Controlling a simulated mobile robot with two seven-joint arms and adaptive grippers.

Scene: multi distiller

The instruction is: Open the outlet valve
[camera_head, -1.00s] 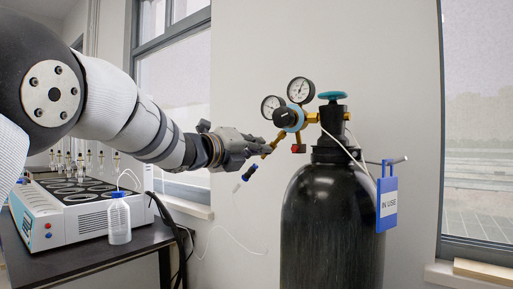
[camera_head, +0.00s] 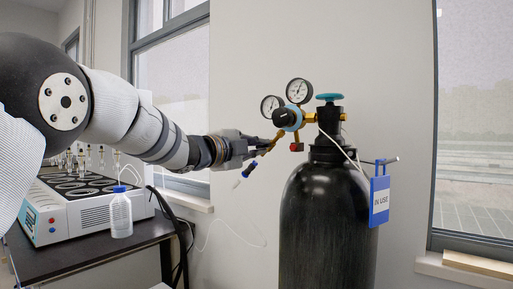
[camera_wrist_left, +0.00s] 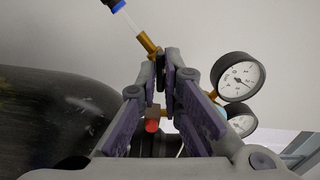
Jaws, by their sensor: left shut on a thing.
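The gas regulator (camera_head: 287,117) sits on the black cylinder (camera_head: 328,225) and carries two round gauges (camera_head: 299,91). A brass outlet stem (camera_head: 276,142) slants down and left from it. My left gripper (camera_head: 264,146) is at this stem, shut on the outlet valve, which the fingers mostly hide. In the left wrist view the fingertips (camera_wrist_left: 168,84) close on a small dark part next to the brass outlet end (camera_wrist_left: 149,43). A thin tube with a blue connector (camera_wrist_left: 116,5) leads off it. A red part (camera_wrist_left: 152,125) shows beyond the fingers. My right gripper is in neither view.
A teal handwheel (camera_head: 329,97) tops the cylinder. A blue "IN USE" tag (camera_head: 379,202) hangs at its right. A dark bench (camera_head: 100,252) at left bears a white multi-place apparatus (camera_head: 95,219) and a wash bottle (camera_head: 121,215). A wall and windows stand behind.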

